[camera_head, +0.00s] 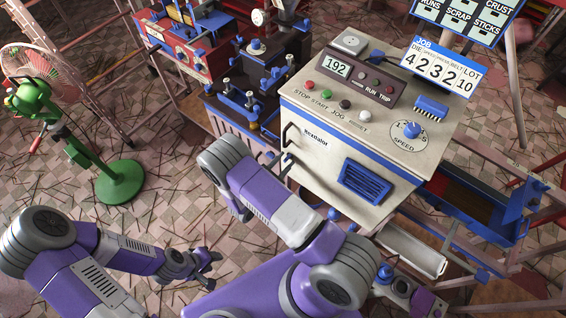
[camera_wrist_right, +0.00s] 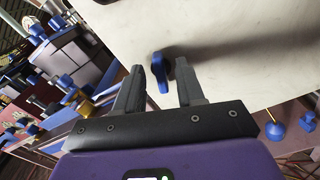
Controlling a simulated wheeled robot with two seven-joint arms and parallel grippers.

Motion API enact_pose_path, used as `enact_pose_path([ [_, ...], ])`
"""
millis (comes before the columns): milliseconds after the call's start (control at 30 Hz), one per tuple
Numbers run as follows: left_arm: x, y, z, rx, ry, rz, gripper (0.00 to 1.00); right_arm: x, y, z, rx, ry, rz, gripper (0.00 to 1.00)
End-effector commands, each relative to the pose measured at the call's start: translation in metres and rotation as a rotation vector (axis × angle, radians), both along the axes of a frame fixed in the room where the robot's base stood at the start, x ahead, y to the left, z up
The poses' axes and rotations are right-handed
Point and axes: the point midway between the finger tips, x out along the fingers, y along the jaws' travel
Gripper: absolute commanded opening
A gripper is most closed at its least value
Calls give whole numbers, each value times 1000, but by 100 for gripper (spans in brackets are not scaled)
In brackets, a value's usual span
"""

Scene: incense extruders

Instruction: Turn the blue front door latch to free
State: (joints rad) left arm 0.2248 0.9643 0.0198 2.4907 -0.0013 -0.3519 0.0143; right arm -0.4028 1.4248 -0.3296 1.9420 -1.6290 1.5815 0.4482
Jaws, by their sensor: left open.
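The blue front door latch (camera_wrist_right: 160,72) shows in the right wrist view as a small blue lever on the pale cabinet panel (camera_wrist_right: 230,45). My right gripper (camera_wrist_right: 160,70) is open, with one finger on each side of the latch in the picture. I cannot tell whether either finger touches it. In the head view the white cabinet (camera_head: 330,165) stands at the centre. My right arm crosses in front of its lower left side, and I cannot make out the latch there. My left gripper (camera_head: 212,262) is open and empty, low over the littered floor.
A green fan (camera_head: 118,180) stands at the left.

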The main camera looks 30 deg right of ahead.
Motion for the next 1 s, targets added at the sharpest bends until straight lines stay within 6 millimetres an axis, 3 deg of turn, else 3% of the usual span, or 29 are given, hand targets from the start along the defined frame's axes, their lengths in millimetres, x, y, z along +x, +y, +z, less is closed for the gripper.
enact_pose_path([
  [167, 0, 0, 0, 0, 0, 0, 43, 0, 0, 0, 0, 0, 0, 37],
  [400, 0, 0, 0, 0, 0, 0, 43, 0, 0, 0, 1, 0, -1, 0],
  [767, 0, 0, 0, 0, 0, 0, 43, 0, 1, 0, -8, 22, -1, 0],
  [1000, 0, 0, 0, 0, 0, 0, 43, 1, 1, 0, -51, 123, 2, 0],
])
